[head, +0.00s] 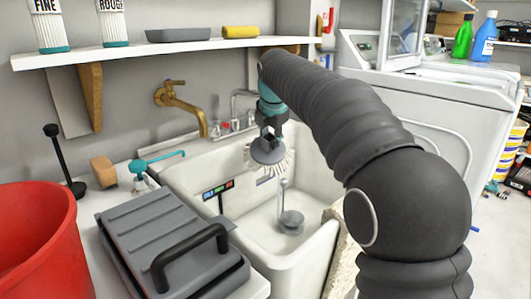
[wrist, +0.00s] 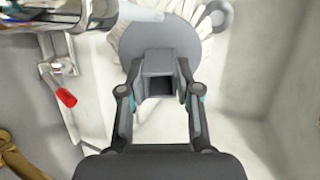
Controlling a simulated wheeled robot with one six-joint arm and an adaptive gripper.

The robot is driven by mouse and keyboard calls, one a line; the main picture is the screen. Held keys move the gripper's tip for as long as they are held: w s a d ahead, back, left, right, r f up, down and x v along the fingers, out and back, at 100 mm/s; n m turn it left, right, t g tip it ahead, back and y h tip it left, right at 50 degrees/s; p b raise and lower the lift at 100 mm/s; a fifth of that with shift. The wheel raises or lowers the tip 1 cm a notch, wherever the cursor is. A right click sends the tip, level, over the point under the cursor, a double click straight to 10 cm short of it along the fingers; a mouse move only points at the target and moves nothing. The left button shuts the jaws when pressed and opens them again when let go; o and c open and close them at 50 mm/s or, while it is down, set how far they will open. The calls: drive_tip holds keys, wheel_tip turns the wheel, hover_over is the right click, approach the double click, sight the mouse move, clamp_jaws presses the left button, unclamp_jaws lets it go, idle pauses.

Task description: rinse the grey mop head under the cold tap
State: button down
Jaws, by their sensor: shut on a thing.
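The mop head (head: 268,152), a grey disc with a fringe of pale strands, hangs over the white sink basin (head: 325,228). My gripper (head: 268,132) is shut on it from above. In the wrist view, my gripper (wrist: 160,78) holds a grey block on the mop disc (wrist: 165,38). A chrome tap (head: 238,98) stands at the sink's back, close to the mop head. Its spout (wrist: 95,12) crosses the wrist view's top left, with a pale tip near the disc. A red handle (wrist: 65,97) is beside it. I cannot tell whether water runs.
A brass tap (head: 182,99) is on the wall to the left. A grey plug-like piece (head: 291,222) sits in the basin. A grey lidded case (head: 165,235) and red bucket (head: 38,240) stand front left. A shelf (head: 150,50) runs above; white machines (head: 410,110) stand right.

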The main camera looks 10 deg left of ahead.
drive_tip(key=shift+w+d, duration=0.1)
drive_tip(key=shift+d, duration=0.25)
drive_tip(key=shift+s+d+b, duration=0.25)
drive_tip(key=shift+s+b, duration=0.55)
drive_tip(key=shift+s, duration=0.45)
drive_tip(key=s+b, duration=0.1)
drive_tip(key=s, duration=0.1)
drive_tip(key=s+d+b, duration=0.1)
drive_tip(key=s, duration=0.2)
drive_tip(key=shift+s+d, duration=0.15)
drive_tip(key=shift+s, duration=0.05)
drive_tip(key=shift+r, duration=0.1)
idle(0.6)
drive_tip(key=s+d+r+p, duration=0.1)
drive_tip(key=s+r, duration=0.3)
drive_tip(key=shift+s, duration=0.4)
drive_tip(key=shift+p, duration=0.3)
idle(0.3)
